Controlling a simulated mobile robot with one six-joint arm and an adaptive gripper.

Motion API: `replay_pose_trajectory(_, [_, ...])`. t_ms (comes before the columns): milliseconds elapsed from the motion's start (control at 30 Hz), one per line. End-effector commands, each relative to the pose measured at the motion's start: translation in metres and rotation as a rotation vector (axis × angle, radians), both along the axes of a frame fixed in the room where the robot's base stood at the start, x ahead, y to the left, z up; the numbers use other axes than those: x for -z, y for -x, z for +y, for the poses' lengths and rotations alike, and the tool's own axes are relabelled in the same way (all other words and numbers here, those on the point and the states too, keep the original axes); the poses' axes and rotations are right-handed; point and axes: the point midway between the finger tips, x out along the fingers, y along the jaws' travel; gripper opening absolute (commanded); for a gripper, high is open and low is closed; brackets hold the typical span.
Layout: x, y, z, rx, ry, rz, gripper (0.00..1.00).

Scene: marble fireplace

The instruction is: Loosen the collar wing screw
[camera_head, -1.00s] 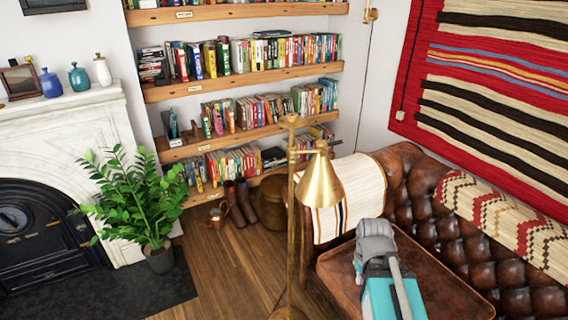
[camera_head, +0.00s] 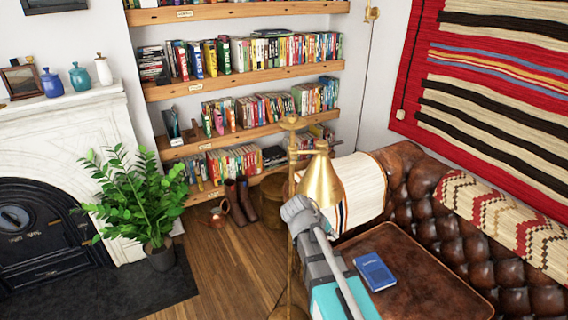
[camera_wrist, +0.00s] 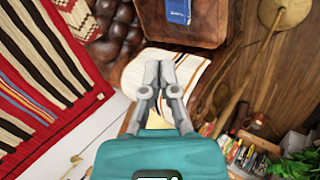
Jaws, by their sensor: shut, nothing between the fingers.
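The brass floor lamp stands in the middle of the head view, with an upright pole (camera_head: 292,248), a short side arm near its top and a cone shade (camera_head: 322,183). Its collar (camera_head: 294,153) seems to be where the side arm meets the pole; the wing screw is too small to make out. My gripper (camera_head: 293,207) is shut and empty, overlapping the pole just below and left of the shade; I cannot tell whether it touches. In the wrist view my gripper (camera_wrist: 158,64) points toward a striped throw, and the lamp's round base (camera_wrist: 262,20) shows at upper right.
A leather sofa (camera_head: 470,228) fills the right, with the striped throw (camera_head: 360,190) over its end. A blue book (camera_head: 374,271) lies on a brown leather-like surface (camera_head: 430,290). Bookshelves (camera_head: 245,78) stand behind.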

Motion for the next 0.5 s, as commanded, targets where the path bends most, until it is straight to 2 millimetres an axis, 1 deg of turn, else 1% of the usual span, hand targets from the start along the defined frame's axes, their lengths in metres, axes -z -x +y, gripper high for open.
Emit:
replay_pose_trajectory(33, [-0.009,-0.012,0.016,-0.035,0.050,-0.023,0.00])
replay_pose_trajectory(167, [-0.033,-0.031,0.051,-0.122,0.187,-0.094,0.00])
replay_pose_trajectory(200, [-0.041,-0.037,0.063,-0.148,0.228,-0.117,0.00])
replay_pose_trajectory(267, [-0.053,-0.044,0.083,-0.187,0.290,-0.153,0.00])
replay_pose_trajectory(367, [-0.075,-0.054,0.118,-0.253,0.390,-0.217,0.00])
replay_pose_trajectory(400, [-0.083,-0.057,0.133,-0.280,0.429,-0.244,0.00])
replay_pose_trajectory(467, [-0.097,-0.060,0.155,-0.318,0.486,-0.284,0.00])
replay_pose_trajectory(500, [-0.105,-0.061,0.171,-0.342,0.522,-0.311,0.00])
